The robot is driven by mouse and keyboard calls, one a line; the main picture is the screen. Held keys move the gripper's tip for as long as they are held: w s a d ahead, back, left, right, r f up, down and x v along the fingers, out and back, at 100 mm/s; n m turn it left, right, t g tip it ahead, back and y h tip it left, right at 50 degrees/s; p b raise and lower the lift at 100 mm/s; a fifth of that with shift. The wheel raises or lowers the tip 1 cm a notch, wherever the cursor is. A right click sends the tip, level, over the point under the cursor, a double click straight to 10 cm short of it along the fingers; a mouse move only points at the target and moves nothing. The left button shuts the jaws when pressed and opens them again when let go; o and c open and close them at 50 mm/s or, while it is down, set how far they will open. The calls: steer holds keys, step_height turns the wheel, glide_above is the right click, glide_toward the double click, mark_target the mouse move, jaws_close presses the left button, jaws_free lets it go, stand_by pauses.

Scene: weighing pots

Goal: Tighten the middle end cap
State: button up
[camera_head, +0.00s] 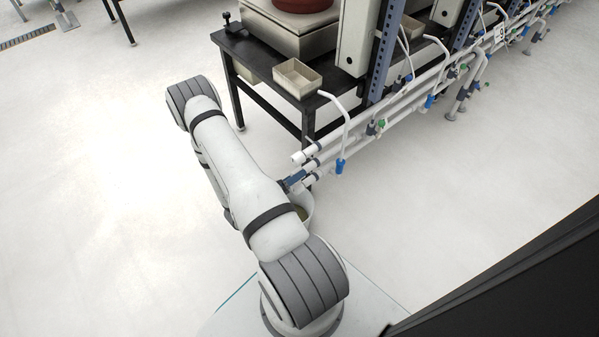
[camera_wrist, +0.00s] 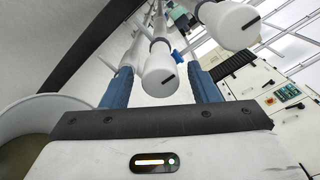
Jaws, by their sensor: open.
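In the wrist view a white round end cap (camera_wrist: 160,78) with a short dark mark on its face sits between the two blue fingers of my gripper (camera_wrist: 164,72). It appears to be the middle cap. The fingers are open, one on each side of it, with visible gaps. A second white cap (camera_wrist: 238,24) is at the upper right. Part of another white pipe shows behind the left finger, and its end is hidden. In the head view my gripper (camera_head: 296,179) is at the pipe ends, partly hidden by my arm, near the top cap (camera_head: 299,157).
A round bucket (camera_head: 303,203) stands below the pipe ends; it also shows at left in the wrist view (camera_wrist: 42,104). A black table (camera_head: 262,84) with a beige tray (camera_head: 297,78) stands behind. White pipes (camera_head: 395,102) run to the upper right. Floor at left is clear.

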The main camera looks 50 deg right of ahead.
steer(key=shift+w+a+p, duration=0.15)
steer(key=shift+a+p, duration=0.15)
steer(key=shift+a, duration=0.95)
steer(key=shift+w+a+p, duration=0.1)
steer(key=shift+a+p, duration=0.15)
steer(key=shift+a, duration=1)
